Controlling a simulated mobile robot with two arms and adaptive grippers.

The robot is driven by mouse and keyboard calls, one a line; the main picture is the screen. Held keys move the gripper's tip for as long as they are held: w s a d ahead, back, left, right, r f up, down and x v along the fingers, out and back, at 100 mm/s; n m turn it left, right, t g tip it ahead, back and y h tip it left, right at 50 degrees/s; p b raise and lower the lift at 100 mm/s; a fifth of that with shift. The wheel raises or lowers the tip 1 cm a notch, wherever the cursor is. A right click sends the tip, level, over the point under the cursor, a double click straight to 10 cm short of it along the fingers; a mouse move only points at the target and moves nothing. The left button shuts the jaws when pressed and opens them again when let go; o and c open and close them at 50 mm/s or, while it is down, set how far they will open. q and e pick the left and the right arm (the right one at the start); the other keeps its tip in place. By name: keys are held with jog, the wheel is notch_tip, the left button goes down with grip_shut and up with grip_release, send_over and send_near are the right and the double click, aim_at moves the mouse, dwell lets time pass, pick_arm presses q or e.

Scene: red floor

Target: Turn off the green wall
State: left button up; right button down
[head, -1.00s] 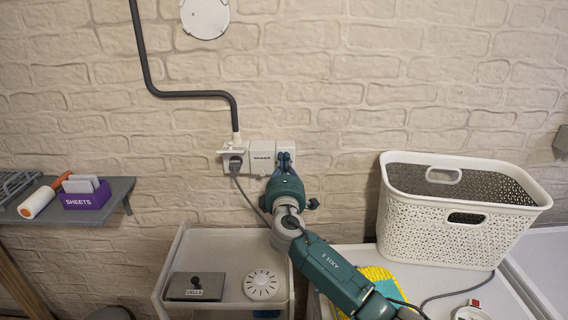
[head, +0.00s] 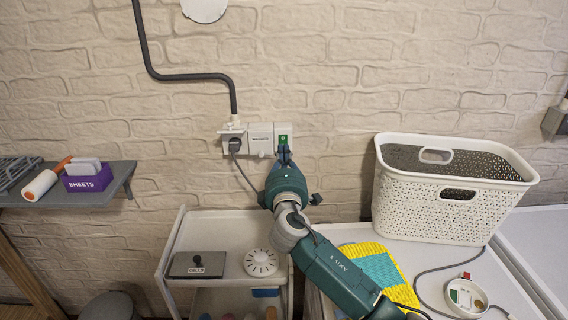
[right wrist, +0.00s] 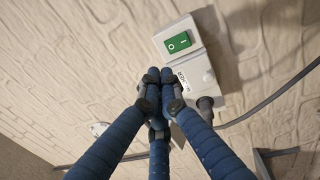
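The green wall switch (head: 284,139) is on a white plate at the right end of a row of wall fittings. In the right wrist view the green rocker (right wrist: 178,42) shows a circle mark and a line mark; I cannot tell which side is pressed in. My right gripper (head: 284,156) is just below the switch in the head view, its fingers pointing up at the wall. In the right wrist view the fingertips of my right gripper (right wrist: 160,80) are together and empty, apart from the rocker in the picture. My left gripper is not in view.
A labelled white box (head: 260,139) and a plugged-in socket (head: 234,141) sit left of the switch. Below stand a white cart (head: 220,225) and a white surface with a perforated basket (head: 452,206). A shelf (head: 120,172) is at the left.

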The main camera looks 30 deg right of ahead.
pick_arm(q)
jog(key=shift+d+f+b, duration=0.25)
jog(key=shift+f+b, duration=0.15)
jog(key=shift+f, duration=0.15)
pick_arm(e)
jog(key=s+a, duration=0.1)
jog(key=s, duration=0.2)
jog(key=s+a+r, duration=0.1)
jog(key=s, duration=0.1)
jog(key=shift+a, duration=0.35)
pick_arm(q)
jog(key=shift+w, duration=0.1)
pick_arm(e)
jog(key=shift+w, duration=0.1)
